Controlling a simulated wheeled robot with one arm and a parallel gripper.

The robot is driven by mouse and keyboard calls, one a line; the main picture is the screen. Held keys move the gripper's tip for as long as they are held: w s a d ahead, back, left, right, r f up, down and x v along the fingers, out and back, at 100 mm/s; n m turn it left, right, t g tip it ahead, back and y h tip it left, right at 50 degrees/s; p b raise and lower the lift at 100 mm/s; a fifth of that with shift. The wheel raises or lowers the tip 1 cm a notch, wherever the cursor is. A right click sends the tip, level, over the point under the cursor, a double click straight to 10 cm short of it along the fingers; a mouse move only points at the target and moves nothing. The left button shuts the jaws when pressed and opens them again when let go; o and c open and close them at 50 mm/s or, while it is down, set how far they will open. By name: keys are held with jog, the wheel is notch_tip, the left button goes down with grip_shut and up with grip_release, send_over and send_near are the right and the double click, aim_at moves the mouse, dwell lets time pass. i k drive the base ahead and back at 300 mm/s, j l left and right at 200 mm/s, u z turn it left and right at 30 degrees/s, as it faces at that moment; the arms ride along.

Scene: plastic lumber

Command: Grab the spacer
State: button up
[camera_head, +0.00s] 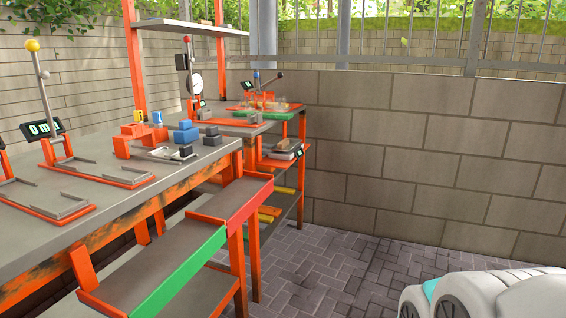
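No single piece stands out clearly as the spacer. Small blocks stand on the grey workbench (110,215) at the left: a blue and grey stack (186,134), a blue-grey block (212,136) to its right, and a small dark piece (186,151) in front. A small yellow piece (138,116) and a small blue piece (157,118) sit behind them, by an orange fixture. They are too small to tell which is the spacer. My gripper is not in view; only a white rounded part of my own body shows at the lower right.
Orange lever fixtures (95,176) stand on the bench, one beside a small display (42,129). A lower grey tray (175,262) with green and red edging juts out in front. A second bench (262,118) stands behind. The paved floor (330,270) is clear up to the block wall.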

aim_at(283, 144)
jog(key=i+l+u, duration=0.1)
jog(key=i+u, duration=0.25)
jog(key=i, duration=0.2)
jog(key=i+l+z, duration=0.15)
jog(key=i+l, duration=0.5)
jog(key=i, duration=0.2)
